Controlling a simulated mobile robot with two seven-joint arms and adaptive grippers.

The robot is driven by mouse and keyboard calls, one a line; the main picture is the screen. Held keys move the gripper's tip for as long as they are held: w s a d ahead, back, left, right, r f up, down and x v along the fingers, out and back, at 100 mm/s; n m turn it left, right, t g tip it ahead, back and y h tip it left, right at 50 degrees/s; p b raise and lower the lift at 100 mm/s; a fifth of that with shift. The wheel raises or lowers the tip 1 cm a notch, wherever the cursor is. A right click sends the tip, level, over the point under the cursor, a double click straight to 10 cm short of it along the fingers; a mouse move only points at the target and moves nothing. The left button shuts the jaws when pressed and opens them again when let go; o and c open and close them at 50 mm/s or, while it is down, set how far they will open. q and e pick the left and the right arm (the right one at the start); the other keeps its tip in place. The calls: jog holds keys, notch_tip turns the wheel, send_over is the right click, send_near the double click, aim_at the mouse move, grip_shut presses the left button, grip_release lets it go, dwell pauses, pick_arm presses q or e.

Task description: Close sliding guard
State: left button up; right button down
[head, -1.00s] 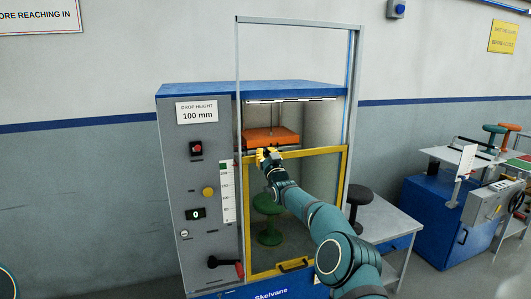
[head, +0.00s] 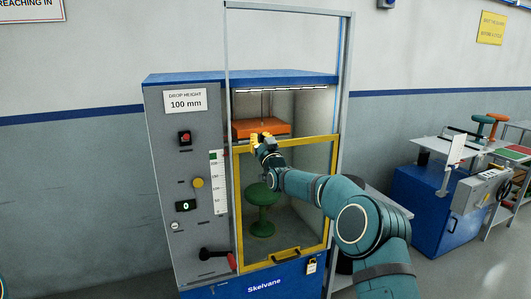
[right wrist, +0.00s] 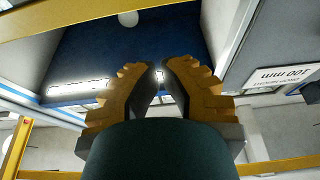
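The sliding guard is a clear panel in a yellow frame (head: 333,190) on the front of the blue and grey test machine (head: 180,240). It covers the lower chamber, leaving an open gap above its top rail. Its yellow handle (head: 286,255) is at the bottom. My right gripper (head: 261,138) is at the guard's top rail, left of its middle; I cannot tell if it touches. In the right wrist view its yellow fingers (right wrist: 160,75) stand slightly apart with nothing between them. My left gripper is out of view.
An orange block (head: 262,129) hangs in the upper chamber, just behind my right gripper. A green stool (head: 262,210) stands inside behind the guard. Metal rails (head: 345,60) rise above the machine.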

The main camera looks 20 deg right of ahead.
jog(key=s+a+f+g+y, duration=0.1)
jog(key=s+a+f+g, duration=0.25)
jog(key=s+f, duration=0.6)
jog(key=s+a+f+m+g, duration=0.1)
jog(key=s+a+f+g, duration=0.25)
jog(key=f, duration=1.05)
jog(key=s+a+f+g+y, duration=0.1)
jog(key=s+a+f+g, duration=0.25)
jog(key=s+f, duration=0.65)
jog(key=s+a+f+g, duration=0.1)
jog(key=s+f+g, duration=0.2)
jog(key=s, duration=0.7)
jog(key=s+a+f+m+g, duration=0.1)
jog(key=s+f+g, duration=0.2)
jog(key=s+f, duration=0.4)
jog(key=s+a+f+g, duration=0.1)
jog(key=s+f+g, duration=0.2)
jog(key=s, duration=0.9)
notch_tip(320, 180, down, 3)
jog(key=shift+s+r+g+b, duration=0.1)
jog(key=shift+s+g+b, duration=0.2)
jog(key=shift+g, duration=0.05)
